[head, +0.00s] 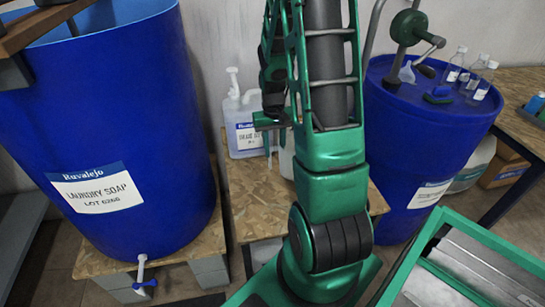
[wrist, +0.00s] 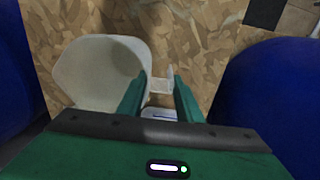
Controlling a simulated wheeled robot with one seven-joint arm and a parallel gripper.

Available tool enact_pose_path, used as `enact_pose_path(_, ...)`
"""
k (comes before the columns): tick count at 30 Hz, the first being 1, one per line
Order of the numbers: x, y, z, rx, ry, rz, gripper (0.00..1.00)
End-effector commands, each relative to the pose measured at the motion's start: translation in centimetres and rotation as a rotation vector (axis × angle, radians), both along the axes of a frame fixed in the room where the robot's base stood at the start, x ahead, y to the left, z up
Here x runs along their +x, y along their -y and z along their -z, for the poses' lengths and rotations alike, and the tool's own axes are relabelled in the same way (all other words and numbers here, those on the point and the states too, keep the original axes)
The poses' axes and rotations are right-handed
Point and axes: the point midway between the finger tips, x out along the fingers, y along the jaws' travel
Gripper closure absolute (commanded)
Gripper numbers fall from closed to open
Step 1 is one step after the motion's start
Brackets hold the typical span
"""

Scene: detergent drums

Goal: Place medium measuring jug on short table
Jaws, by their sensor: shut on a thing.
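The white measuring jug (wrist: 103,75) shows in the wrist view, seen from above, with its handle between my gripper's two green fingers (wrist: 160,84). My gripper is shut on the handle. In the head view my gripper (head: 268,124) is partly hidden by my arm, and a pale part of the jug (head: 287,160) shows behind the arm. The short table (head: 250,205) has a chipboard top, which also lies below the jug in the wrist view (wrist: 205,35). I cannot tell whether the jug touches the tabletop.
A large blue laundry soap drum (head: 110,130) with a tap stands at left. Another blue drum (head: 420,130), with a hand pump and several small bottles on top, stands at right. A white jerrycan (head: 240,125) stands at the table's back. The table's front left is clear.

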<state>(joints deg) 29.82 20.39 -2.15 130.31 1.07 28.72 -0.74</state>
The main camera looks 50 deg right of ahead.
Motion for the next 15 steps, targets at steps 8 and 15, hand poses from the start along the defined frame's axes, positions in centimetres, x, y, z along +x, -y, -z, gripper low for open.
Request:
enact_pose_path(8,-0.1,-0.1,3.3,0.002,-0.003,0.000,1.00)
enact_pose_path(15,0.0,-0.1,3.9,0.001,-0.001,-0.001,1.00)
